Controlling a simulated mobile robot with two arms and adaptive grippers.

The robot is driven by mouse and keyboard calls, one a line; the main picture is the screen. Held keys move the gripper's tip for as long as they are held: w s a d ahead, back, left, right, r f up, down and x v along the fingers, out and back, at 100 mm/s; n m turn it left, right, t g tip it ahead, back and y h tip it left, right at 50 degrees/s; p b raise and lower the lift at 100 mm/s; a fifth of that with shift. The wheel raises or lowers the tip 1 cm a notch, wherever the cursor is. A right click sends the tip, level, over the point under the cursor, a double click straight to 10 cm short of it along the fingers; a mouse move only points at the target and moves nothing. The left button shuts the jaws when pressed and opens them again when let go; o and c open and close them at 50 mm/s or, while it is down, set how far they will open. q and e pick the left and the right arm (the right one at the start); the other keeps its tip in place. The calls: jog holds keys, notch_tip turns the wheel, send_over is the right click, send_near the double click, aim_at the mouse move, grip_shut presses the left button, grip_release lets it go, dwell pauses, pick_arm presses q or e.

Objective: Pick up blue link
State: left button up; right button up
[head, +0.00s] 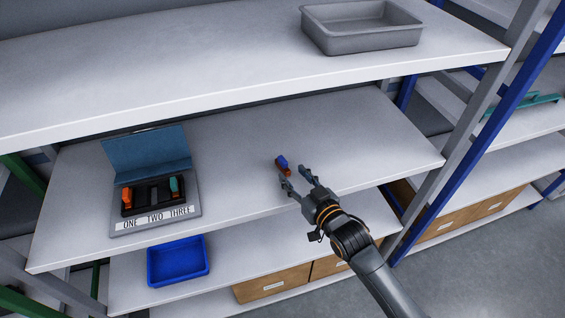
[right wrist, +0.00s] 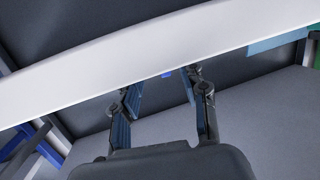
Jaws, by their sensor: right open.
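The blue link (head: 281,160) lies on the middle shelf, with a small red piece (head: 284,169) touching or right beside it. I cannot tell whether the two are joined. My right gripper (head: 294,176) is open and empty, with its fingertips just short of the blue link on the near side. In the right wrist view, a small blue patch (right wrist: 167,75), likely the link, shows between the open fingers (right wrist: 162,88); most of it is hidden behind a white shelf edge. My left gripper is out of view.
A case with an open blue lid (head: 148,153), marked ONE TWO THREE, stands left on the same shelf, holding orange and teal pieces. A grey tray (head: 365,38) stands on the upper shelf. A blue bin (head: 178,261) sits below. The shelf between case and gripper is clear.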

aim_at(286, 167)
jog(key=shift+a+r+p+x, duration=0.15)
jog(key=shift+p+x, duration=0.35)
jog(key=shift+x, duration=1.05)
jog(key=shift+a+r+p+x, duration=0.15)
jog(key=shift+p+x, duration=0.3)
jog(key=shift+x, duration=1.15)
jog(key=shift+s+d, duration=0.1)
grip_shut()
